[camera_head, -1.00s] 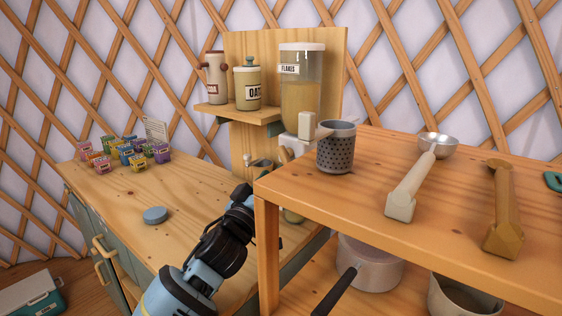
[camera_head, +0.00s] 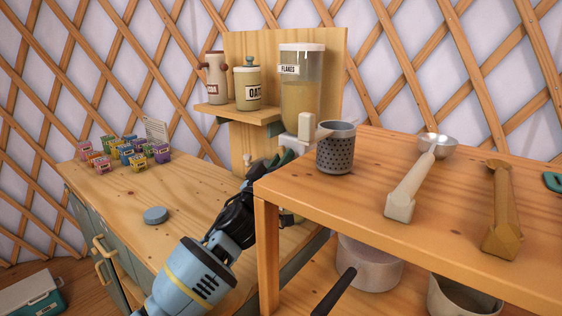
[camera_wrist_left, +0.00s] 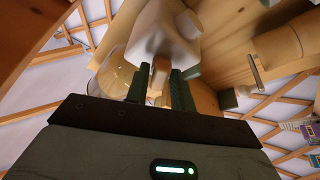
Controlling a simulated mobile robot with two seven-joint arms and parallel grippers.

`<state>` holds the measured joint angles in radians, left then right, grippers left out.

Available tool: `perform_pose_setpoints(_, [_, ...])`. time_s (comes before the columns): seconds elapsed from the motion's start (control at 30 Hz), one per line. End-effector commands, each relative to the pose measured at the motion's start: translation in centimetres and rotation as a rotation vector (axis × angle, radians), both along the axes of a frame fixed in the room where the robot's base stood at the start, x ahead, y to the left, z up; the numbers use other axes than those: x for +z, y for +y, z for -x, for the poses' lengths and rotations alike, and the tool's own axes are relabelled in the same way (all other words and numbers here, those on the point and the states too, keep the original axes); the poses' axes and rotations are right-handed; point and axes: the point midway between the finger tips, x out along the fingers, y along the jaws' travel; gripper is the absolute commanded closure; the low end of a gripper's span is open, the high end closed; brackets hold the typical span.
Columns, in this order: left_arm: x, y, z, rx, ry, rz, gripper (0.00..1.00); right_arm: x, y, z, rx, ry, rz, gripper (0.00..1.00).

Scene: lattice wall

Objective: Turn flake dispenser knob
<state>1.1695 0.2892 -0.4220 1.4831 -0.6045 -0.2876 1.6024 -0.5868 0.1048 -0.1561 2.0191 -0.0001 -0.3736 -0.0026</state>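The flake dispenser (camera_head: 300,95) stands against the wooden back panel, with a clear container, white lid and FLAKES label. Its pale lower part and upright cream piece (camera_head: 305,126) show just left of the grey cup. My left gripper (camera_head: 284,158) is below this, partly hidden behind the near table's corner. In the left wrist view, the two dark green fingers (camera_wrist_left: 160,88) stand apart, with a tan piece (camera_wrist_left: 160,75) showing between their tips. I cannot tell whether they touch it. The pale dispenser body (camera_wrist_left: 168,32) is just beyond. My right gripper is not in view.
The near wooden table (camera_head: 445,215) holds a dotted grey cup (camera_head: 336,148), a metal scoop (camera_head: 437,145) and a brown handled tool (camera_head: 502,210). A shelf (camera_head: 240,112) carries an oats jar (camera_head: 247,85).

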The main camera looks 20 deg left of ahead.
Motion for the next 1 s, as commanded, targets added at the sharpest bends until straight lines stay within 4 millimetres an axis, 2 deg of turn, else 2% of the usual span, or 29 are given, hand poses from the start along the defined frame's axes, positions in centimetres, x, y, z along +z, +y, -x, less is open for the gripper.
perform_pose_setpoints(0.03, [0.00, 0.00, 0.01, 0.000, 0.000, 0.000, 0.83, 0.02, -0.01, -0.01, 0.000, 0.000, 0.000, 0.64])
perform_pose_setpoints(0.17, [-0.01, 0.00, 0.02, 0.000, 0.000, 0.000, 1.00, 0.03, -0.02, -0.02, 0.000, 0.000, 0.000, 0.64])
perform_pose_setpoints(0.57, [-0.05, 0.08, 0.00, 0.001, -0.019, -0.049, 1.00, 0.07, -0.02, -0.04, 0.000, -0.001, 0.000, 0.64])
perform_pose_setpoints(1.0, [0.08, 0.38, -0.08, 0.001, -0.136, -0.370, 1.00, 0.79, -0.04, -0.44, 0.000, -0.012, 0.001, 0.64])
